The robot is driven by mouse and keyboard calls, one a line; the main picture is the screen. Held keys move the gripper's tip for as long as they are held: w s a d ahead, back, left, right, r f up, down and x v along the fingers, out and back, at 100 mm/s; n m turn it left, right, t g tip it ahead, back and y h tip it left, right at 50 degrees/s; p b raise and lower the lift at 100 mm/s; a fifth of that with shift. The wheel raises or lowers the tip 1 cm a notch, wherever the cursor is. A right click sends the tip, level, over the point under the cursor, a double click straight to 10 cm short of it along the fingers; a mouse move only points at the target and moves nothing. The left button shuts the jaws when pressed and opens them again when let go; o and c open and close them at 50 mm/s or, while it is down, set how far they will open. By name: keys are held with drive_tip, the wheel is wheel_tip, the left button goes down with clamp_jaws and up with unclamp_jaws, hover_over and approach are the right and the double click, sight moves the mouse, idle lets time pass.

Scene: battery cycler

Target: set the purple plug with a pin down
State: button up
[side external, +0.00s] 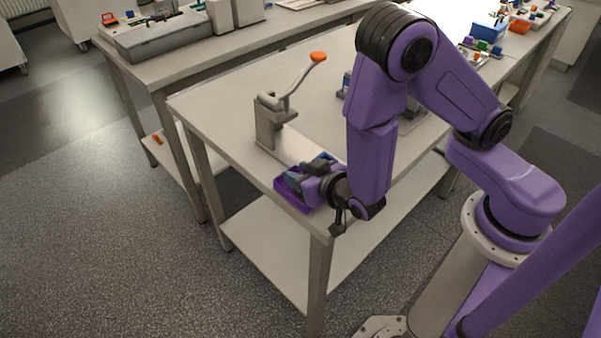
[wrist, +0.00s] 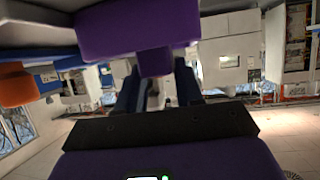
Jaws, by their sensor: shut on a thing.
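My gripper (side external: 292,176) is level and low at the table's near corner, inside or just above a purple tray (side external: 292,202); I cannot tell which. In the wrist view my gripper (wrist: 158,88) has its dark blue fingers on either side of a small purple block, the purple plug (wrist: 154,62), and is shut on it. A wide purple surface (wrist: 135,30) lies behind or above the plug in that view; it looks like the tray, but the edge between them is unclear. The plug's pin cannot be made out. In the side view the plug is hidden by the gripper and tray.
A grey lever press (side external: 270,122) with an orange knob (side external: 318,57) stands behind. The table top (side external: 225,100) left of the press is clear. An orange thing (wrist: 17,88) shows at the wrist view's left.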

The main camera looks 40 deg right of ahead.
drive_tip(key=shift+f, duration=0.1)
drive_tip(key=o, duration=1)
drive_tip(key=shift+o, duration=0.2)
